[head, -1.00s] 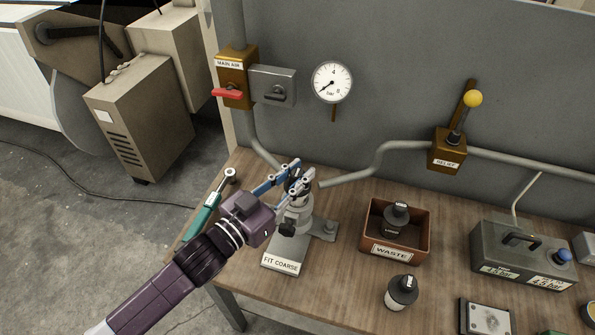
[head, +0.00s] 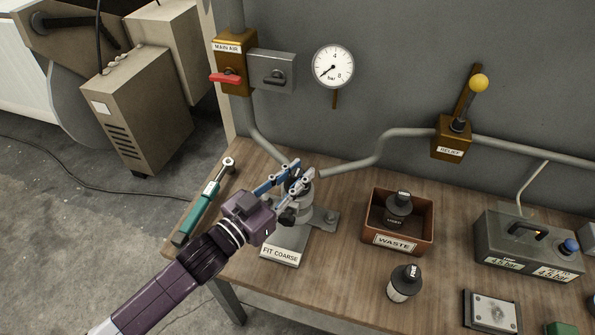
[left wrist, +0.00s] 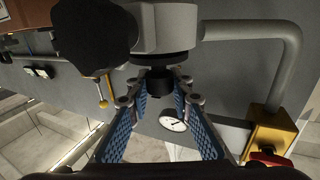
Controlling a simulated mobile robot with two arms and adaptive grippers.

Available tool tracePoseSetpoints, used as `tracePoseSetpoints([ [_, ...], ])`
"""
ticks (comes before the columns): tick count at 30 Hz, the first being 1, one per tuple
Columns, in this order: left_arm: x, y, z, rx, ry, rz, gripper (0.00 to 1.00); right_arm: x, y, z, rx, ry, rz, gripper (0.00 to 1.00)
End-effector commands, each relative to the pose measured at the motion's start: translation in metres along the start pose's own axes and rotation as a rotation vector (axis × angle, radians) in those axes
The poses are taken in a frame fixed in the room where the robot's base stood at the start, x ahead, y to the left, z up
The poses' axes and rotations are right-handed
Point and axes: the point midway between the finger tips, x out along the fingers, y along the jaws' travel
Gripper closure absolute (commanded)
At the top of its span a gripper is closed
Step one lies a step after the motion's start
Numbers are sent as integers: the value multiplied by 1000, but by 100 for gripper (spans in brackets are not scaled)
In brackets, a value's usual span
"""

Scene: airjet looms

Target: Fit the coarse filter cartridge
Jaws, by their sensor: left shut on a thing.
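My left gripper (head: 299,178) is over the grey filter housing (head: 304,207) on the stand labelled FIT COARSE (head: 280,255). Its blue-padded fingers are shut on the dark cap of a cartridge (left wrist: 161,80), seen between the fingertips in the left wrist view. The cap lines up with the pale housing (left wrist: 160,25); how deep the cartridge sits in it is hidden. A black knob (head: 287,216) is on the housing's side. Another cartridge with a black top and white body (head: 403,284) stands on the bench. My right gripper is out of view.
The brown WASTE bin (head: 396,242) holds a dark used cartridge (head: 398,207). A green-handled wrench (head: 198,212) lies at the bench's left edge. A grey box (head: 530,243) stands at right. The red MAIN AIR handle (head: 227,77), gauge (head: 333,66) and yellow-knobbed RELIEF lever (head: 478,83) are behind.

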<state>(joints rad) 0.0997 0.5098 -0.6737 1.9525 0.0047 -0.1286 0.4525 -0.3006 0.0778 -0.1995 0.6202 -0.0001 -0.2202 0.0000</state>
Motion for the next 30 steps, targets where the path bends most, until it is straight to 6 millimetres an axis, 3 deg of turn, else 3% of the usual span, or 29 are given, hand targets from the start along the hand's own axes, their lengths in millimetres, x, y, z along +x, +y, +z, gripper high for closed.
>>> tracePoseSetpoints([
  [3, 0, 0, 6, -1, 2, 0, 100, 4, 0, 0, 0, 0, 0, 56],
  [4, 0, 0, 3, 0, 2, 0, 77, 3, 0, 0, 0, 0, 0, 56],
  [9, 0, 0, 3, 0, 2, 0, 60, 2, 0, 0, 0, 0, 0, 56],
  [20, -5, 0, 5, -1, -2, 0, 60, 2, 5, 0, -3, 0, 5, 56],
  [30, -61, 1, 6, -1, -4, 1, 60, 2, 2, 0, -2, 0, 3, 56],
])
